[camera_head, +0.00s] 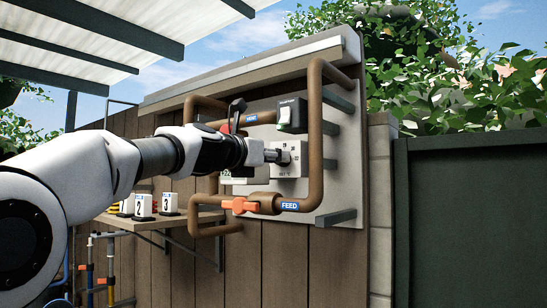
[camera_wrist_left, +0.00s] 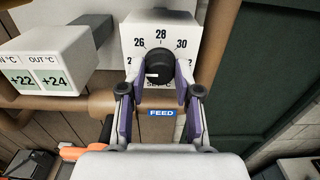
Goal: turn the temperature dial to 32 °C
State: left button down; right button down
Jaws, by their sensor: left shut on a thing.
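The temperature dial (camera_wrist_left: 159,65) is a round black knob on a white box (camera_wrist_left: 135,28) in the left wrist view. The numbers 26, 28 and 30 show above it, with 28 at the top. The outer numbers are partly covered. A small white mark sits low and left on the knob's face; which number the knob points to I cannot tell. My left gripper (camera_wrist_left: 158,82) is shut on the knob, one finger on each side. In the head view my left gripper (camera_head: 272,156) reaches the dial box (camera_head: 291,172) and hides part of the knob. My right gripper is not in view.
A brown pipe (camera_head: 315,130) loops around the dial box. Below are an orange valve handle (camera_head: 240,205) and a FEED label (camera_head: 290,206). A black switch box (camera_head: 292,113) sits above. A display (camera_wrist_left: 45,62) reads +22 and +24. Number cards (camera_head: 143,204) stand on a shelf.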

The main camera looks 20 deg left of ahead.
pick_arm(q)
jog(key=shift+m, duration=0.4)
jog(key=shift+w+d+f+m+b, duration=0.15)
jog(key=shift+m+b, duration=1.55)
jog(key=shift+m, duration=7.1)
jog(key=shift+w+r+m+b, duration=0.1)
jog(key=shift+m+b, duration=1.55)
jog(key=shift+m, duration=7.15)
jog(key=shift+f, duration=0.1)
